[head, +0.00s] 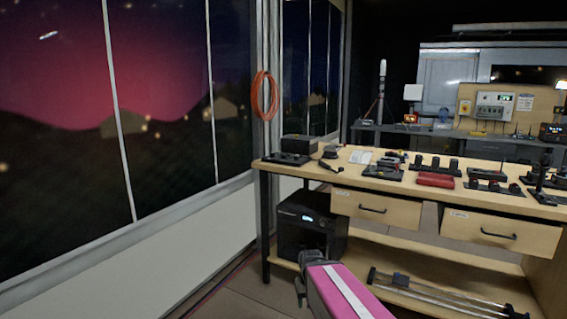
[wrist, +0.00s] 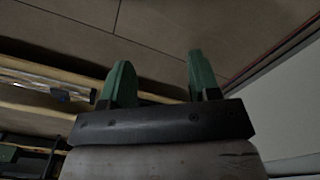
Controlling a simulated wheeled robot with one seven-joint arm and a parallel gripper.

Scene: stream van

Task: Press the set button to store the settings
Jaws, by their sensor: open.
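My gripper (wrist: 158,76) shows in the wrist view with its two green fingers apart and nothing between them. It points over the bare floor beside the workbench (head: 405,178). I cannot make out a set button in either view. A pale control panel with a green-lit display (head: 495,104) hangs on the board at the back right, far from my gripper. A small dark device with a lit display (head: 551,131) stands at the far right. Their buttons are too small to tell apart.
The workbench carries several small black devices and a red case (head: 435,180). Below are two drawers, a black printer-like box (head: 312,225) and a rail assembly (head: 440,294) on the lower shelf. An orange cable coil (head: 264,95) hangs by the windows. Floor left of the bench is clear.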

